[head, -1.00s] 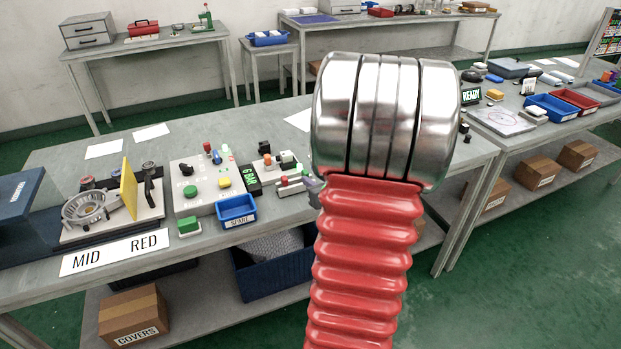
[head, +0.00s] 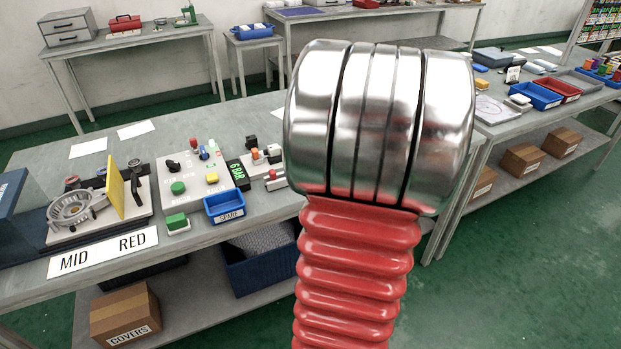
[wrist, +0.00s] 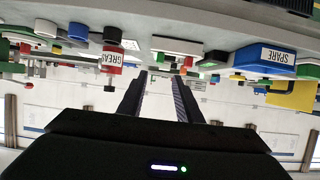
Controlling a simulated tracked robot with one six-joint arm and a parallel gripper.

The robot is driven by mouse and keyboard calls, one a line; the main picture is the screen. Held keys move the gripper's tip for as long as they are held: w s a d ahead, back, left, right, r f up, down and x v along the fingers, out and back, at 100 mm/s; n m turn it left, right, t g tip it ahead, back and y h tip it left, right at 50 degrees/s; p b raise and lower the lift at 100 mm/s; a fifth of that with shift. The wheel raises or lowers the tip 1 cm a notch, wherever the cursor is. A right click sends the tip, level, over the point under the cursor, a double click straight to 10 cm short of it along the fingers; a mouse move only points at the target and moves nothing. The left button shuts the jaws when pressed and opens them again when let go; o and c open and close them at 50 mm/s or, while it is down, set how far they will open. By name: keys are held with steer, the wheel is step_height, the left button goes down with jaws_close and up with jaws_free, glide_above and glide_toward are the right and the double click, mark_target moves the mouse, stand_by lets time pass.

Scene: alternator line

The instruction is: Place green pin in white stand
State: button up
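In the wrist view my gripper (wrist: 158,77) has its two dark fingers apart, with nothing seen held between them. The bench edge and its small parts lie ahead of the fingertips. I cannot pick out the green pin for certain; a small green piece (wrist: 207,64) shows right of the fingers. A white block (wrist: 177,46) with a green edge lies just ahead of them, but I cannot tell whether it is the white stand. In the head view my arm hides my gripper and part of the bench; small fixtures with red and orange pieces (head: 266,157) show left of it.
A blue SPARE bin (head: 224,207) stands at the bench's front edge, also in the wrist view (wrist: 264,58). Open green floor (head: 520,270) lies to the right.

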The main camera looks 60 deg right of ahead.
stand_by(0.3)
steer(key=w+a+r+n+g, duration=0.15)
steer(key=w+a+r, duration=0.25)
steer(key=a, duration=0.5)
steer(key=w+a+r+n+g, duration=0.1)
steer(key=w+a+r+g, duration=0.2)
steer(key=a, duration=0.6)
steer(key=s+a+r+n+y, duration=0.1)
steer(key=s+a, duration=0.4)
steer(key=a, duration=0.7)
steer(key=s+a+r+n+g+y, duration=0.1)
steer(key=s+a+y, duration=0.4)
steer(key=a, duration=0.8)
steer(key=shift+a+r+n+y, duration=0.2)
steer(key=shift+n+y, duration=0.3)
steer(key=shift+n, duration=0.35)
steer(key=shift+d+g, duration=0.1)
steer(key=shift+g, duration=0.15)
